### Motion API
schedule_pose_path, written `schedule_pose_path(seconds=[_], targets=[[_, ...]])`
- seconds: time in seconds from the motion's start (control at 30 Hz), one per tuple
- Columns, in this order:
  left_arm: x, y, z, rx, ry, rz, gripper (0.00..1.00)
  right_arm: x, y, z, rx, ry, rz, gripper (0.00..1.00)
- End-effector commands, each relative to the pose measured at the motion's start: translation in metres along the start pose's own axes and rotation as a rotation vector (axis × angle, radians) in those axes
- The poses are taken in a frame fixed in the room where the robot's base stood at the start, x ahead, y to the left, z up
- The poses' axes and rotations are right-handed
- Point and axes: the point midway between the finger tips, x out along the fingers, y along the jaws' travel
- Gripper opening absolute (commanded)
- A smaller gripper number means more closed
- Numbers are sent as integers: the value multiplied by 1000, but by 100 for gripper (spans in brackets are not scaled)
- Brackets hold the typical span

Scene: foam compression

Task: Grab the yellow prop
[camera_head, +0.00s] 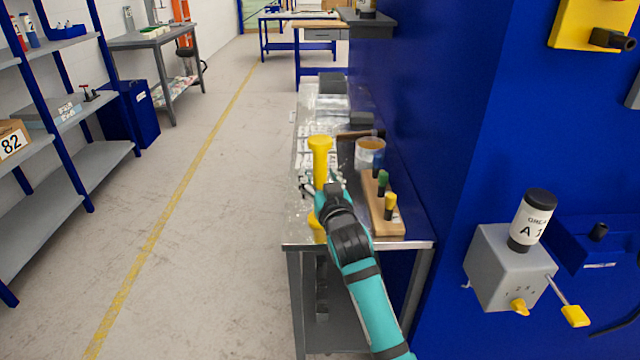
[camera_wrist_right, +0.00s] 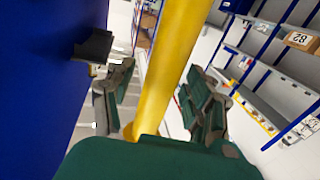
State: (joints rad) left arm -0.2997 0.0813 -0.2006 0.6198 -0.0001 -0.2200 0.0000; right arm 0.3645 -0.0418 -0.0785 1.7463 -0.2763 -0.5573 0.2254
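The yellow prop (camera_head: 320,152) is an upright post with a wider cap, at the front left of the metal bench. Its lower end shows below my right gripper (camera_head: 321,182), and its middle is partly hidden by the hand. In the right wrist view, the prop (camera_wrist_right: 172,65) runs between the two fingers of my right gripper (camera_wrist_right: 160,88). The fingers are apart, one on each side of the prop, with gaps visible at the fingertips. My left gripper is not in view.
A wooden block (camera_head: 384,215) with colored-handled tools and a cup (camera_head: 370,152) stand right of the prop on the bench (camera_head: 400,244). A blue wall (camera_head: 440,120) rises close on the right. The floor (camera_head: 225,230) to the left is open.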

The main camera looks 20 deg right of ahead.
Motion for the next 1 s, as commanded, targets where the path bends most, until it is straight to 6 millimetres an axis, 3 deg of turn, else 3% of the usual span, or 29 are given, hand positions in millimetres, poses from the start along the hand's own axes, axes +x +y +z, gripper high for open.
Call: schedule_pose_path(seconds=[0.03, 0.4, 1.0], targets=[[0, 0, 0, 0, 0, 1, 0, 0, 0, 0, 0, 0, 0, 46], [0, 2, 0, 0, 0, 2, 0, 0, 0, 0, -1, -1, 0, 0], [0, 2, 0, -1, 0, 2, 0, 0, 0, 0, 0, -1, 0, 0]])
